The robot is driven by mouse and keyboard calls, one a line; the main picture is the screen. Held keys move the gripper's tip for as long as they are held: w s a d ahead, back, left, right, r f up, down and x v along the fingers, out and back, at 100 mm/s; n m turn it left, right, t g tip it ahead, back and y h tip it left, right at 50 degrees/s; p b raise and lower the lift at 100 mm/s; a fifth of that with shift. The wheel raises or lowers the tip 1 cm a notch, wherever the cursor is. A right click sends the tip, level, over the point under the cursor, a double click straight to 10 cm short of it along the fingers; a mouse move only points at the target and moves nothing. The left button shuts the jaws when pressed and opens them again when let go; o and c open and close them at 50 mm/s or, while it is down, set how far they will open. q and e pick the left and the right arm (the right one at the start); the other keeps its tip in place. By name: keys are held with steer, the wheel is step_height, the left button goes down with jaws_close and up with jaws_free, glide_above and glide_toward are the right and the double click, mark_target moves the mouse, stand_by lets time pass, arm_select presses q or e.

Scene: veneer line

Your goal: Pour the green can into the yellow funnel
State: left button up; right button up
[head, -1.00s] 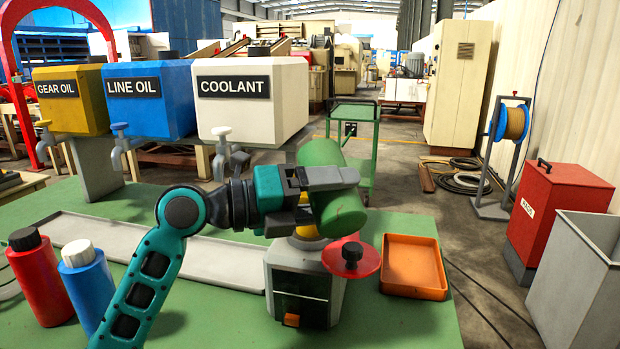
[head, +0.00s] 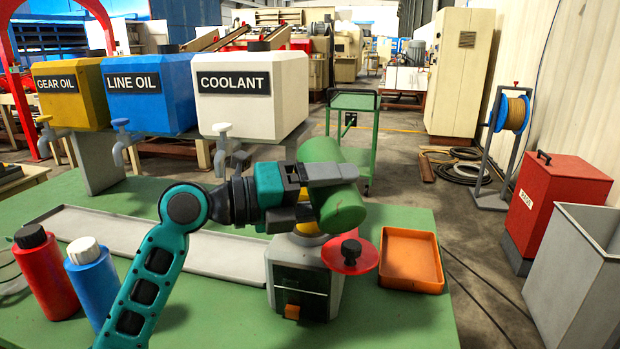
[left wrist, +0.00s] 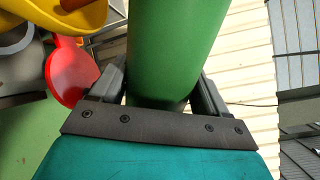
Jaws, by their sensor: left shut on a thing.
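The green can (head: 342,209) is held tilted above the grey machine (head: 303,277), its near end lower and its far end up and back. My left gripper (head: 325,188) is shut around the can's middle; the left wrist view shows the can (left wrist: 176,45) between both fingers (left wrist: 157,88). The yellow funnel (head: 309,239) sits on top of the machine, mostly hidden by the can and gripper. In the left wrist view the funnel (left wrist: 85,14) is at the upper left, beside the can and apart from it in the picture. No opening or flow from the can shows. My right gripper is out of view.
A red disc with a black knob (head: 350,256) is at the machine's right side. An orange tray (head: 411,259) lies right of it. Red (head: 48,274) and blue (head: 92,284) bottles stand front left. A long grey trough (head: 150,240) lies below the labelled tanks (head: 252,95).

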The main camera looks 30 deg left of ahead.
arm_select(q)
steer(key=shift+n+b, duration=0.3)
steer(key=shift+n, duration=0.5)
stand_by(2.1)
steer(key=shift+w+a+r+n, duration=0.5)
steer(key=shift+n, duration=0.2)
stand_by(1.9)
